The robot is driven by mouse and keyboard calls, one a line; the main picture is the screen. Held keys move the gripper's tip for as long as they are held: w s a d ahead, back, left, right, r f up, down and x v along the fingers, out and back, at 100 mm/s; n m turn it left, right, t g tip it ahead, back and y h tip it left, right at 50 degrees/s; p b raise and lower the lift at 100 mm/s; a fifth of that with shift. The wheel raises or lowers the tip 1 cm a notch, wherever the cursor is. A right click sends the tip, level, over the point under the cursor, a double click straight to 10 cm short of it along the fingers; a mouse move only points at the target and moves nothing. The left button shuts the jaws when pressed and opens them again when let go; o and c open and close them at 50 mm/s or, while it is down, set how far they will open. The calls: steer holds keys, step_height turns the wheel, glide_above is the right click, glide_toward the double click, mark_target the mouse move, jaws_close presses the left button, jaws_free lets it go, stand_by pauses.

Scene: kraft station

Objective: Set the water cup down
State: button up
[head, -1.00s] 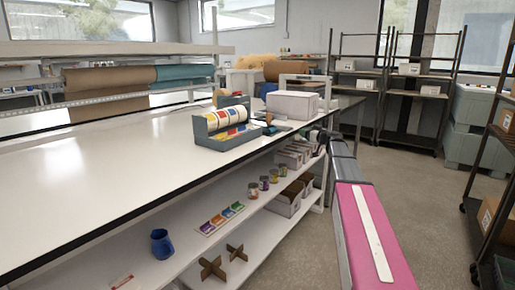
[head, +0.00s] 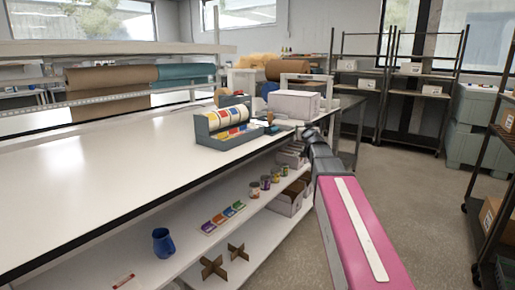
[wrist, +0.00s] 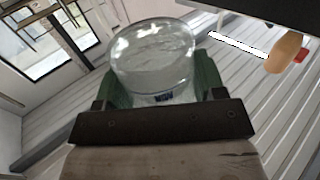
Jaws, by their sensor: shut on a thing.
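The water cup (wrist: 152,55) is a clear, rounded vessel in the wrist view. It sits between the green finger pads of my gripper (wrist: 160,88), which is shut on it. The cup looks tilted in this view, and its underside is partly hidden by the dark gripper bar. In the head view my gripper is small, at the far end of my arm near the right end of the white workbench (head: 100,165), and the cup cannot be made out there. I cannot tell whether the cup touches any surface.
A grey rack of coloured rolls (head: 207,138) and a pale box (head: 293,104) stand at the bench's right end. The bench's left and middle are clear. A blue jug (head: 163,242) and several jars are on the shelf below. Dark shelving (head: 405,92) stands behind.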

steer(key=s+a+r+h, duration=0.1)
steer(key=s+a+r, duration=0.2)
steer(key=s, duration=0.2)
steer(key=shift+s+r+m, duration=0.2)
steer(key=shift+r+m, duration=0.1)
steer(key=shift+r, duration=0.1)
steer(key=shift+s+a, duration=0.1)
steer(key=shift+a, duration=0.05)
stand_by(0.5)
